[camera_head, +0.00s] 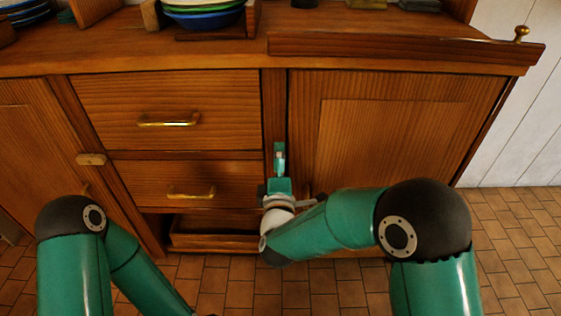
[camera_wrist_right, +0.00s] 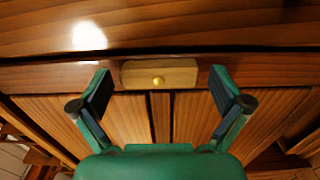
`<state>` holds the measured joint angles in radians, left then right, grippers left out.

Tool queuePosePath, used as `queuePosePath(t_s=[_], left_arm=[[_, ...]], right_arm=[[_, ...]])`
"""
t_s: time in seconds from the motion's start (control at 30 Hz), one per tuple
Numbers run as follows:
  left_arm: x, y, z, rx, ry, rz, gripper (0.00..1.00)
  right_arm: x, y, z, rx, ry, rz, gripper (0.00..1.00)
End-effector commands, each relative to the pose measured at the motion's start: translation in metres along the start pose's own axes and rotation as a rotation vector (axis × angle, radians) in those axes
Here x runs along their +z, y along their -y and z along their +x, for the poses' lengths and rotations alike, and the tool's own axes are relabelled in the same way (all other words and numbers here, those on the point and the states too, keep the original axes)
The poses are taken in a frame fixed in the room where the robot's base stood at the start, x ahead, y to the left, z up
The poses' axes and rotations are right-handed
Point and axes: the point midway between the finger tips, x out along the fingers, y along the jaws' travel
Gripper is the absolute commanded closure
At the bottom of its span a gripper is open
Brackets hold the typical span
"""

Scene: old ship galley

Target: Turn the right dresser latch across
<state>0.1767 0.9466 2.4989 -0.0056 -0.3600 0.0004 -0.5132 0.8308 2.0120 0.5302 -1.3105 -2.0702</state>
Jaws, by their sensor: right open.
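The right dresser latch (camera_wrist_right: 158,75) is a pale wooden block with a brass knob at its middle, seen in the right wrist view. It lies lengthwise along the narrow wooden post between the drawers and the right door (camera_head: 390,130). In the head view my gripper hides it. My right gripper (camera_head: 279,150) is at that post, level with the gap between the two drawers. In the right wrist view its open fingers (camera_wrist_right: 161,92) stand one at each end of the latch, apart from it. My left arm shows, but its gripper is out of view.
The left latch (camera_head: 91,159) lies across at the left door's edge. Brass handles (camera_head: 168,120) stick out from the two drawers, above an open recess. Bowls (camera_head: 203,12) stand on the dresser top. The tiled floor (camera_head: 520,240) is clear at the right.

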Motion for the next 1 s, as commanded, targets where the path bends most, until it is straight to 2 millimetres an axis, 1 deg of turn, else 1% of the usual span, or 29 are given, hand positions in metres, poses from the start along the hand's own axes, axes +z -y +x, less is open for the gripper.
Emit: queuePosePath(t_s=[0.07, 0.1, 0.37, 0.4, 0.5, 0.77, 1.0], left_arm=[[0.000, 0.000, 0.000, 0.000, 0.000, 0.000, 0.61], [0.000, 0.000, 0.000, 0.000, 0.000, 0.000, 0.61], [0.000, 0.000, 0.000, 0.000, 0.000, 0.000, 0.61], [0.001, -0.001, 0.000, 0.000, 0.001, 0.003, 0.61], [0.000, 0.000, 0.000, 0.000, 0.000, 0.000, 0.61], [0.000, 0.001, 0.003, 0.000, 0.000, 0.000, 0.61], [0.000, 0.004, 0.011, 0.000, 0.000, 0.000, 0.61]], right_arm=[[0.001, 0.000, 0.000, 0.000, 0.002, 0.000, 0.02], [0.002, 0.000, 0.000, 0.000, 0.003, 0.000, 0.08], [0.002, 0.001, 0.000, -0.001, 0.004, 0.000, 0.52], [0.008, 0.001, 0.000, -0.002, 0.005, 0.000, 0.56], [0.004, 0.001, 0.000, -0.003, 0.006, 0.002, 0.56], [0.003, 0.003, 0.000, -0.004, 0.006, 0.052, 0.56], [0.003, 0.004, -0.001, -0.005, 0.007, 0.191, 0.56]])
